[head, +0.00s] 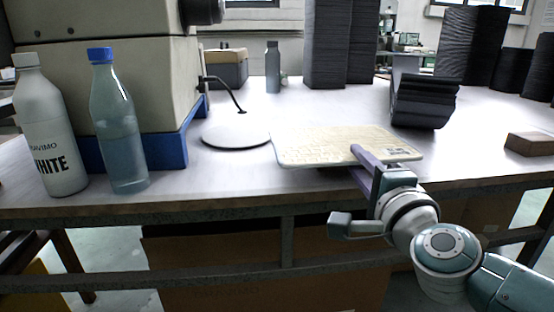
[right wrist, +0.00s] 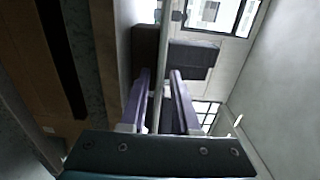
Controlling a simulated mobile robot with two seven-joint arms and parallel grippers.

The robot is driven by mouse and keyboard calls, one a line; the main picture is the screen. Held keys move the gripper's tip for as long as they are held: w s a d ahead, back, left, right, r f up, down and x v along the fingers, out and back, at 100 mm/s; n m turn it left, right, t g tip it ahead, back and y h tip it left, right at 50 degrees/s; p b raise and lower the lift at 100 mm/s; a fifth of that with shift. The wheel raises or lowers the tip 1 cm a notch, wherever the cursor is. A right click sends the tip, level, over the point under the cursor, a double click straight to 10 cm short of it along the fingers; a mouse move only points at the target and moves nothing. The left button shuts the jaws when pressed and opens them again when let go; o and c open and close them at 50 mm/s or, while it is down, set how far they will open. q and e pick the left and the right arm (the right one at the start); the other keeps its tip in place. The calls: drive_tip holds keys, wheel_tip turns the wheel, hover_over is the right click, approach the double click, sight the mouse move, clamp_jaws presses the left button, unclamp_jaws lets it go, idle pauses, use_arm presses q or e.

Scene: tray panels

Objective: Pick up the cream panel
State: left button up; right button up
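The cream panel (head: 325,143) is a thin, flat plate with rounded corners and a patterned top. It lies roughly level at the front of the table, with a dark patch beneath its front edge; I cannot tell if that is a support or shadow. My right gripper (head: 362,156) is at its front right edge, with one purple finger above the panel. In the right wrist view, the fingers (right wrist: 160,80) stand apart, with the panel's thin edge (right wrist: 159,50) between them and gaps on both sides. My left gripper is not in view.
A white bottle (head: 50,130) and a clear blue-capped bottle (head: 117,130) stand at the left, before a large beige machine (head: 100,60). A round grey disc (head: 236,135) lies left of the panel. Dark stacks (head: 425,100) stand behind, and a brown block (head: 530,143) is at right.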

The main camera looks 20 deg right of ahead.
drive_tip(key=c, duration=0.5)
clamp_jaws()
idle(0.8)
wheel_tip(320, 180, up, 3)
drive_tip(key=p, duration=0.3)
drive_tip(key=shift+f, duration=0.25)
drive_tip(key=s+a+r+p, duration=0.2)
drive_tip(key=s+r+p, duration=0.2)
drive_tip(key=s+p, duration=0.2)
drive_tip(key=shift+v, duration=0.9)
